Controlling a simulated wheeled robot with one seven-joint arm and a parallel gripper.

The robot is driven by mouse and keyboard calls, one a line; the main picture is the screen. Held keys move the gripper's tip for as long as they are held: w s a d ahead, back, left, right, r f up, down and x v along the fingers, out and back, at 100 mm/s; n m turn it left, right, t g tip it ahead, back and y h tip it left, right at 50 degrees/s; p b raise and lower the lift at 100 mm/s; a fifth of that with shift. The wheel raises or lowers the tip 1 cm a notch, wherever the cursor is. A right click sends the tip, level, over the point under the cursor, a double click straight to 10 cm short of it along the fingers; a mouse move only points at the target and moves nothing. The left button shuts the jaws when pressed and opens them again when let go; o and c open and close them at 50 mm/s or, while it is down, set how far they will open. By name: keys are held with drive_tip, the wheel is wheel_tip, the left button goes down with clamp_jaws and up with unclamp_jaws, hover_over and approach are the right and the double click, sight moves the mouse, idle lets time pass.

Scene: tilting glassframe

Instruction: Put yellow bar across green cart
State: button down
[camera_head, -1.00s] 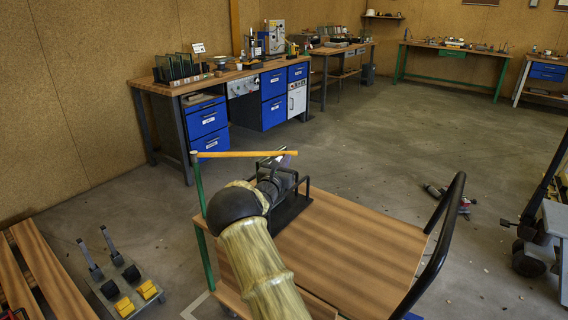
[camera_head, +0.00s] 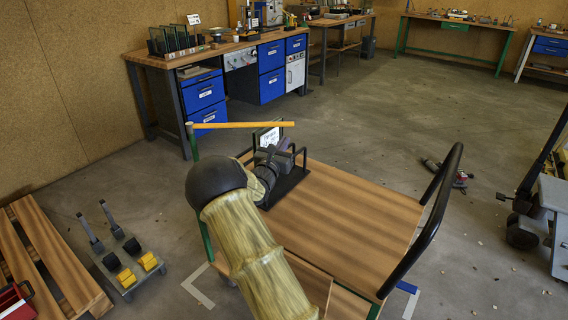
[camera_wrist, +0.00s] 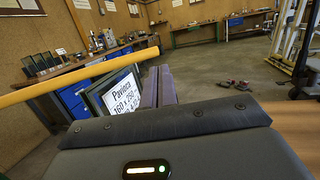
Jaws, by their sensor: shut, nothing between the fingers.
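The yellow bar (camera_head: 240,125) runs level from the top of a green post (camera_head: 194,150) at the left side of the cart. Its free end reaches rightward over the black rack; it also crosses the left of the wrist view (camera_wrist: 75,75). The green cart (camera_head: 350,205) has a wooden deck, green posts and a black push handle. My gripper (camera_wrist: 158,72) is shut and empty, its fingers pointing forward, just right of and below the bar's free end. In the head view my arm partly hides the gripper (camera_head: 282,149) and the cart's left side.
A black rack (camera_head: 290,188) holding a labelled pane (camera_wrist: 120,95) stands on the cart close to my fingers. A workbench with blue drawers (camera_head: 206,93) is behind. A small dolly (camera_head: 128,272) and pallet (camera_head: 52,258) lie left. The floor right of the cart is mostly clear.

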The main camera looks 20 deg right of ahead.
drive_tip(key=s+f+m+g+y, duration=0.15)
drive_tip(key=s+m+g, duration=0.25)
drive_tip(key=s, duration=0.4)
drive_tip(key=s+d+f+m+g, duration=0.1)
drive_tip(key=s+f+m+g, duration=0.25)
drive_tip(key=s, duration=0.35)
drive_tip(key=s+f+m+g, duration=0.2)
drive_tip(key=s+m+g, duration=0.25)
drive_tip(key=s, duration=0.35)
drive_tip(key=s+a+f+m+g+y, duration=0.1)
drive_tip(key=s+a+f+m+y, duration=0.2)
drive_tip(key=s+a+m+y, duration=1.1)
drive_tip(key=a+r+t, duration=0.2)
drive_tip(key=a, duration=0.5)
wheel_tip(320, 180, up, 22)
drive_tip(key=p, duration=2.2)
drive_tip(key=shift+m+h, duration=0.3)
drive_tip(key=shift+h, duration=0.05)
drive_tip(key=shift+s, duration=0.1)
